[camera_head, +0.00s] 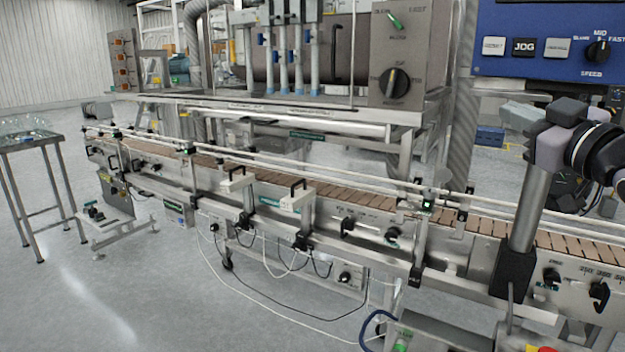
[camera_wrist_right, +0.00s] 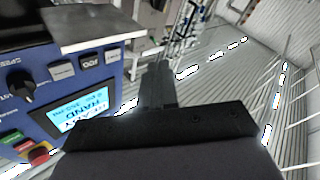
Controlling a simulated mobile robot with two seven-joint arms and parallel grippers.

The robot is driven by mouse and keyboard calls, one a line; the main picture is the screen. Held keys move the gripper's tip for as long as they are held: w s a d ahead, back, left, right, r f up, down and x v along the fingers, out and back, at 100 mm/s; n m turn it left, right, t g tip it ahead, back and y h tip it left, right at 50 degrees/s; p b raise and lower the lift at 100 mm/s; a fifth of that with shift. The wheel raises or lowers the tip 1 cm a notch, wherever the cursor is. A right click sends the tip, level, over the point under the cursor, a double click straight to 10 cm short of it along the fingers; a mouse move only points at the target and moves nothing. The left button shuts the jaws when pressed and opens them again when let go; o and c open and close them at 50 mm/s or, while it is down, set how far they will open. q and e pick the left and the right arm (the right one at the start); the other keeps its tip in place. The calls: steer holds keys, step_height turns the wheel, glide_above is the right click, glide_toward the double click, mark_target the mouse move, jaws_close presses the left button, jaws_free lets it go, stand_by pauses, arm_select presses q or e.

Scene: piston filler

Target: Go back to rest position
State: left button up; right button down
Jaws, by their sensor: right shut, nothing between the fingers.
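My right gripper (camera_wrist_right: 158,82) is dark and shows in the right wrist view with its fingers together and nothing between them. It is beside the blue control panel (camera_wrist_right: 92,72), apart from its buttons as far as I can tell. In the head view my right arm's end is at the right side, below the blue control panel (camera_head: 548,68) and by its grey post. The exact place of the fingertips is hard to make out there. My left gripper is not in view.
A long conveyor (camera_head: 330,195) with guide rails crosses the head view. The filler machine with its knob panel (camera_head: 398,55) stands behind it. A small metal table (camera_head: 32,142) with clear items is at the left. The floor (camera_head: 110,290) at front left is mostly clear.

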steer(key=s+a+f+m+g+p, duration=0.1)
steer(key=s+a+f, duration=0.15)
steer(key=f, duration=0.85)
steer(key=s+a+f+m+g+p, duration=0.1)
steer(key=a+f+g, duration=0.15)
steer(key=f, duration=0.75)
steer(key=s+a+f+m+g+p, duration=0.1)
steer(key=s+a+f+p, duration=0.15)
steer(key=f, duration=0.85)
steer(key=s+a+f+m+g+h+p, duration=0.1)
steer(key=s+f+g, duration=0.1)
steer(key=s+f, duration=0.7)
steer(key=s+a+f+m+g+h+p, duration=0.1)
steer(key=s+f+g+h, duration=0.1)
steer(key=s+f, duration=0.8)
steer(key=s, duration=0.4)
steer(key=shift+a+m, duration=0.3)
steer(key=shift+a, duration=0.05)
steer(key=shift+d, duration=0.1)
